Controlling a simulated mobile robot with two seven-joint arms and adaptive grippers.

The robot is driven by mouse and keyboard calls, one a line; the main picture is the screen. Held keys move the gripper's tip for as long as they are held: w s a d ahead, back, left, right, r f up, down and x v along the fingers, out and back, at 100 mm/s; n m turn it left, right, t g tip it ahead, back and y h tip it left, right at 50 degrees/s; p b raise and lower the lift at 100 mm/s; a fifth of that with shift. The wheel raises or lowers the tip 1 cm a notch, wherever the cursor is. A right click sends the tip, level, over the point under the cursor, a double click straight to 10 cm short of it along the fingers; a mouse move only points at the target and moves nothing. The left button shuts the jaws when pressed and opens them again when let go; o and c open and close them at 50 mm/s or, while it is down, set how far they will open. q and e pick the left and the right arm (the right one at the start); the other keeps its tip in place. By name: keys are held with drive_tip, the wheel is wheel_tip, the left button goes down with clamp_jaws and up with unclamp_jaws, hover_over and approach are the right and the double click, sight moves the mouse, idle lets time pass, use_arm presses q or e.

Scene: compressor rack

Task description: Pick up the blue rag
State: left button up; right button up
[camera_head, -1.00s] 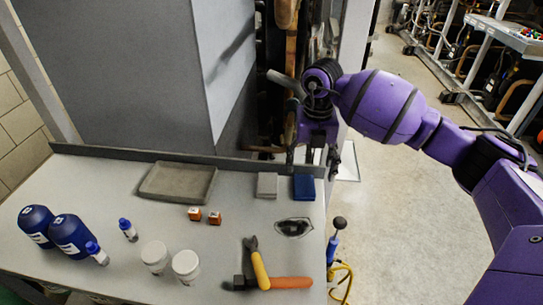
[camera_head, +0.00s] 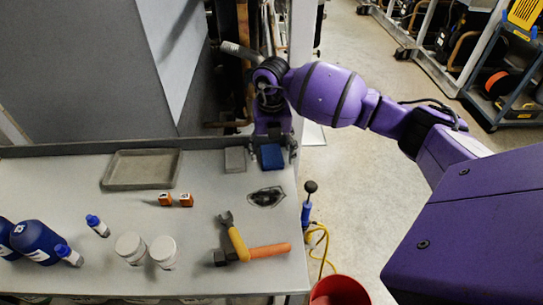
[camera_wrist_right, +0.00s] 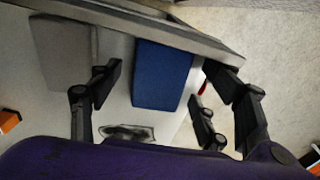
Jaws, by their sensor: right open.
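The blue rag (camera_head: 271,157) is a folded dark blue block on the bench near its back right corner. In the right wrist view the blue rag (camera_wrist_right: 162,76) lies between the spread fingers. My right gripper (camera_head: 273,143) is above the rag, pointing down. In the right wrist view my right gripper (camera_wrist_right: 160,95) is open and empty, with a finger on each side of the rag, apart from it. My left gripper is not in view.
A grey rag (camera_head: 235,160) lies just left of the blue one. The bench's raised back edge (camera_head: 90,148) runs close behind. A grey tray (camera_head: 142,187), orange boxes (camera_head: 175,200), a hammer (camera_head: 252,254) and white jars (camera_head: 163,252) stand farther left and front.

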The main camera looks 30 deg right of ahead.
sight(271, 153)
drive_tip(key=c, duration=1.2)
drive_tip(key=shift+r, duration=0.1)
drive_tip(key=shift+w+r, duration=0.1)
drive_tip(key=shift+r, duration=0.3)
wheel_tip(271, 153, up, 2)
drive_tip(key=shift+r, duration=0.1)
drive_tip(key=s+d+r, duration=0.1)
drive_tip(key=s+r, duration=0.2)
drive_tip(key=s, duration=0.1)
drive_tip(key=s+d+r, duration=0.2)
drive_tip(key=s+r, duration=0.1)
drive_tip(key=s, duration=0.1)
drive_tip(key=s+d+r, duration=0.2)
drive_tip(key=s+r, duration=0.2)
drive_tip(key=s, duration=0.1)
drive_tip(key=shift+d, duration=0.1)
